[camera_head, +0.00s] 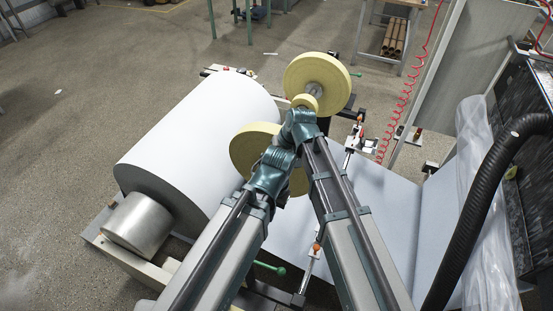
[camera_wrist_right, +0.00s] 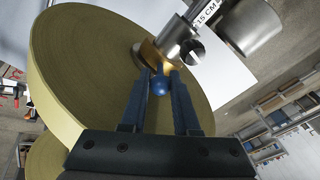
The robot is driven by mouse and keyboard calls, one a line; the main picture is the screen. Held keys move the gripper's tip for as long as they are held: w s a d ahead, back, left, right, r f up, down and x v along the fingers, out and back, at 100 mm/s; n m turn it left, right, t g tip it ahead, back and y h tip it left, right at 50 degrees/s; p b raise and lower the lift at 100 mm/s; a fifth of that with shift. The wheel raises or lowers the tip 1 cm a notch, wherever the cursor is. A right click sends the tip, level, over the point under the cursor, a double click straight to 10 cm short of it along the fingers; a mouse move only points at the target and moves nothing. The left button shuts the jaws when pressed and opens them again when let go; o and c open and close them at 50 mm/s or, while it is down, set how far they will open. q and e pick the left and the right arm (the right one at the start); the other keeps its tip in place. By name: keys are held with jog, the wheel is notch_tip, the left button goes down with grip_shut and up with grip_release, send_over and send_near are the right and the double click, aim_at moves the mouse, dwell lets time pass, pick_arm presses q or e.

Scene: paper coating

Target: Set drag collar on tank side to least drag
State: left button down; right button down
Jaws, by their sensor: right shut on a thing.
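In the right wrist view, a small blue ball knob (camera_wrist_right: 160,87) sits between the two dark blue fingers of my right gripper (camera_wrist_right: 161,78), which is shut on it. Just beyond the fingertips is a brass-coloured collar (camera_wrist_right: 149,54) beside a steel shaft part (camera_wrist_right: 180,32) with a "15 CM" label. A large yellow tape roll (camera_wrist_right: 85,65) stands close on the left of the fingers. In the head view my arms reach to the yellow rolls and hide the collar and knob. The fingers of both grippers are hidden there.
A large white paper roll (camera_head: 195,140) lies left of my arms. An upper yellow roll (camera_head: 318,78) and a lower one (camera_head: 250,146) stand around my wrists. A black hose (camera_head: 490,195) and plastic sheeting (camera_head: 485,240) are at right. Open floor lies far left.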

jog(key=c, duration=0.9)
grip_release()
jog(key=shift+c, duration=0.2)
jog(key=shift+r, duration=0.1)
jog(key=p+v, duration=1.2)
jog(key=v, duration=0.1)
jog(key=shift+s+r+p, duration=0.2)
jog(key=shift+r+p, duration=0.05)
jog(key=shift+p, duration=0.15)
jog(key=shift+d+f, duration=0.1)
jog(key=s+d+f+n+g+h+b, duration=0.1)
jog(key=s+d+f+h+b, duration=0.4)
jog(key=s+f+b, duration=1)
jog(key=s+d+f+g, duration=0.1)
jog(key=s+d, duration=0.1)
jog(key=shift+d+f+g+b, duration=0.3)
jog(key=shift+f, duration=0.1)
